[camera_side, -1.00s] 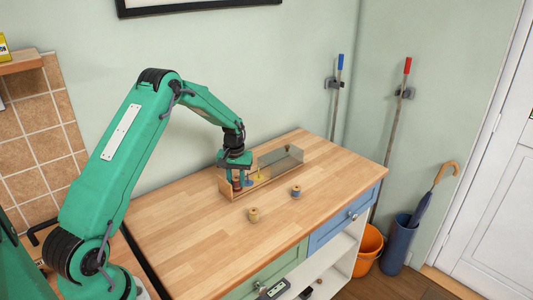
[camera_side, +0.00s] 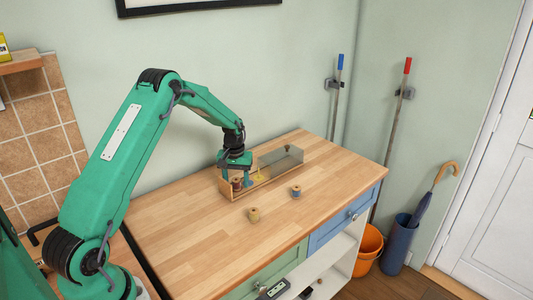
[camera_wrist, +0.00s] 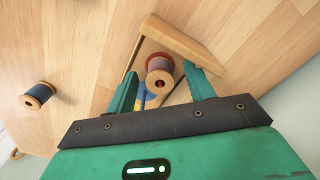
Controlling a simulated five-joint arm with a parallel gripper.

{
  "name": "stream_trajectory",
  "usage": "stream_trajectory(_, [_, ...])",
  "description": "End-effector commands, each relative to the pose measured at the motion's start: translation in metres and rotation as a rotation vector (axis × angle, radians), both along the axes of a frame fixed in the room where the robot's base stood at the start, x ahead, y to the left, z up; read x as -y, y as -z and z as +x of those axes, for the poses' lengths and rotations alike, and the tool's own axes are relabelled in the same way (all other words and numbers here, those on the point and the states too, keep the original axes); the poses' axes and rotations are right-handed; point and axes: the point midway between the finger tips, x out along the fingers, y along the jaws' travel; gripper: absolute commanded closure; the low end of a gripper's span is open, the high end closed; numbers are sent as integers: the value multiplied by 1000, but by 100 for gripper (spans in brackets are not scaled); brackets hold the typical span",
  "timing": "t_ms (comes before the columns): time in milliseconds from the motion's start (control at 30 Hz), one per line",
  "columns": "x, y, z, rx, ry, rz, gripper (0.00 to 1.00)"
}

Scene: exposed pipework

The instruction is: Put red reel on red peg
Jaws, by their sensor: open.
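The red reel (camera_wrist: 160,72) has wooden rims and dark reddish-grey thread. In the side view the red reel (camera_side: 237,184) is upright at the near left end of the wooden peg box (camera_side: 229,193). The red peg itself is hidden, apart from what may be its tip in the hole. My gripper (camera_side: 241,180) is open around the reel, low inside the box; gaps show between fingers and reel in the wrist view (camera_wrist: 165,88).
A yellow peg (camera_side: 259,175) stands farther along the box, which has a clear panel (camera_side: 275,158). The table's front left is clear.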

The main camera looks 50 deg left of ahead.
Motion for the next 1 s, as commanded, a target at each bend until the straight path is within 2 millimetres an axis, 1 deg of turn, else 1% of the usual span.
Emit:
stream_trajectory(167, [0, -18, 1, 3, 0, 1, 47])
stream_trajectory(400, [0, -49, 1, 3, 0, 1, 47])
stream_trajectory(600, [0, -68, 0, 2, 0, 1, 47])
stream_trajectory(733, [0, -73, 0, 1, 0, 1, 47])
stream_trajectory(1000, [0, -73, 0, 0, 0, 0, 47])
